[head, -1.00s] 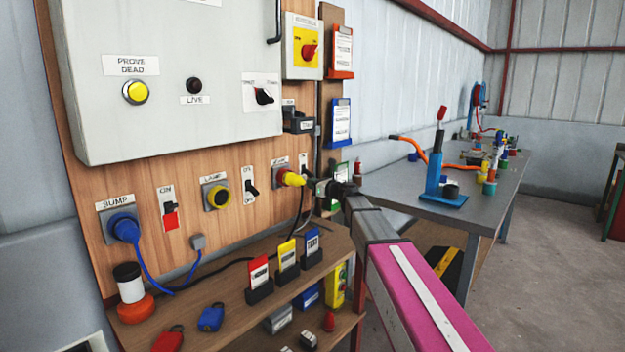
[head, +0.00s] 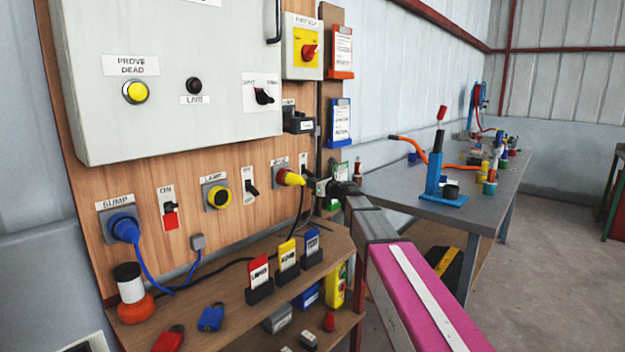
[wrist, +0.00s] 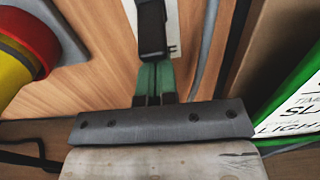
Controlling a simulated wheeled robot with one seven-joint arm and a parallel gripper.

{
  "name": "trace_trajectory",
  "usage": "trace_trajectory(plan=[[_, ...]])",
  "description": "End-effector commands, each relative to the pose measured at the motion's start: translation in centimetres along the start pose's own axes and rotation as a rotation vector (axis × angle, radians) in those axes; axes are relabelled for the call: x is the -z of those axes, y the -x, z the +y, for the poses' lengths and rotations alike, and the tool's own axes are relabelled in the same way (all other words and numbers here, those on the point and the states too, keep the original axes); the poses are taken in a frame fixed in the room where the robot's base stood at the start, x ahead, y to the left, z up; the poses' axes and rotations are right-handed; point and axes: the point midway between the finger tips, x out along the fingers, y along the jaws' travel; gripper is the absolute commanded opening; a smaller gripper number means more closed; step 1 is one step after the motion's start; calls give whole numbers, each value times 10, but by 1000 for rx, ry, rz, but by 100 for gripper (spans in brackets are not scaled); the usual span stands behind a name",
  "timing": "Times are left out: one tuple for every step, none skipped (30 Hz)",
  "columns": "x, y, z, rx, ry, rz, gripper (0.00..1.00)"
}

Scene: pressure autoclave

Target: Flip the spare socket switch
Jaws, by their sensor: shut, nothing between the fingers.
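A white-plated switch with a black lever (head: 304,171) is on the wooden board, right of a socket with a yellow-and-red plug (head: 290,178). That socket's label is too small to read. My gripper (head: 313,184) is at the switch's lower right, partly covering it. In the wrist view the black lever (wrist: 152,32) is straight ahead of my gripper (wrist: 154,78). Its green fingertips are together and empty, at the lever's lower end. They look touching or very close; I cannot tell which. The plug (wrist: 22,50) is on the left there.
A lamp socket (head: 215,195) with its switch (head: 250,188) and a blue sump plug (head: 124,228) are further left. A shelf (head: 225,290) with tags and padlocks is below. A green-edged card (wrist: 295,105) is close right of my gripper.

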Motion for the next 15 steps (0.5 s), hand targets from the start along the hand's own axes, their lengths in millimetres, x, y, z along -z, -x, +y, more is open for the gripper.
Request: trace_trajectory(plan=[[-2,0,0,0,0,-1,0],[-3,0,0,0,0,-1,0],[-4,0,0,0,0,-1,0],[-5,-1,0,0,0,-1,0],[-6,-1,0,0,0,-1,0],[-6,-1,0,0,0,-1,0],[-7,-1,0,0,0,-1,0],[-8,-1,0,0,0,-1,0],[-9,-1,0,0,0,-1,0],[-10,-1,0,0,-1,-1,0],[-10,-1,0,0,-1,-1,0],[-11,-1,0,0,-1,-1,0],[-12,-1,0,0,-1,-1,0],[-13,-1,0,0,-1,-1,0],[-14,0,0,0,-1,-1,0]])
